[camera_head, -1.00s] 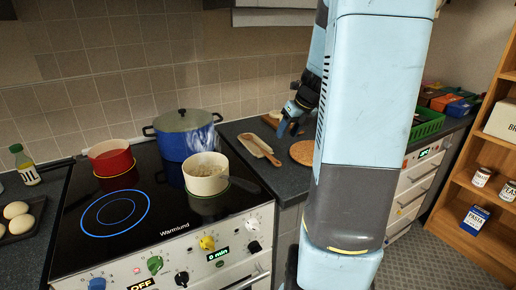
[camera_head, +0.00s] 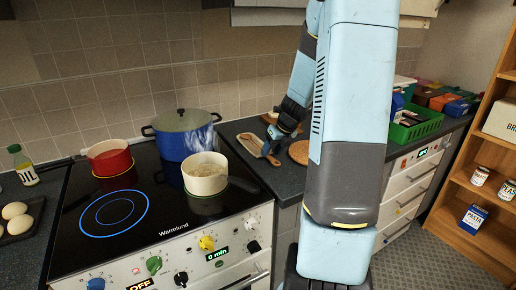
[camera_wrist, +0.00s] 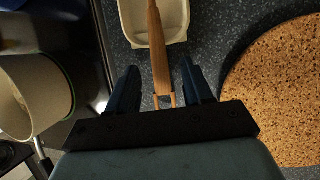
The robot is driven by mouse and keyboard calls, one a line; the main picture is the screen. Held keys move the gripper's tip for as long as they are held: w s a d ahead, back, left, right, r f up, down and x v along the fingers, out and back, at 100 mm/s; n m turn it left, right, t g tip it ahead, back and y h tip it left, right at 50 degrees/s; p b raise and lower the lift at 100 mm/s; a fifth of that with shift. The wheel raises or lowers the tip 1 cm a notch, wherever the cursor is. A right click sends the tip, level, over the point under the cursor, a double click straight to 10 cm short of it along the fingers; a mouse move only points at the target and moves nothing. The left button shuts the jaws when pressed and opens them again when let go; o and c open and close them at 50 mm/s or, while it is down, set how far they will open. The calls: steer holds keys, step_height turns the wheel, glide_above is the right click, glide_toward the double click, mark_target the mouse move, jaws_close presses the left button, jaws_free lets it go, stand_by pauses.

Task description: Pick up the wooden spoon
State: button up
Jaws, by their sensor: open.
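The wooden spoon (camera_wrist: 158,45) lies in a cream spoon rest (camera_wrist: 133,24) on the dark speckled worktop, its handle reaching out over the rest's near edge. In the wrist view my gripper (camera_wrist: 160,68) is open, with one blue finger on each side of the handle. I see a gap between the handle and each finger. How high the fingers are above the worktop is hard to tell. In the head view my gripper (camera_head: 272,142) is at the right end of the spoon rest (camera_head: 245,139) and partly hides the spoon.
A round cork mat (camera_wrist: 285,95) lies close on the right. A cream pot (camera_head: 205,177) stands on the hob at left, its dark handle pointing towards the worktop. A blue pot (camera_head: 183,135) and a red pot (camera_head: 108,158) are also on the hob. A green crate (camera_head: 415,124) stands farther right.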

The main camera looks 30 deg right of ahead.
steer(key=shift+x, duration=0.8)
jaws_close()
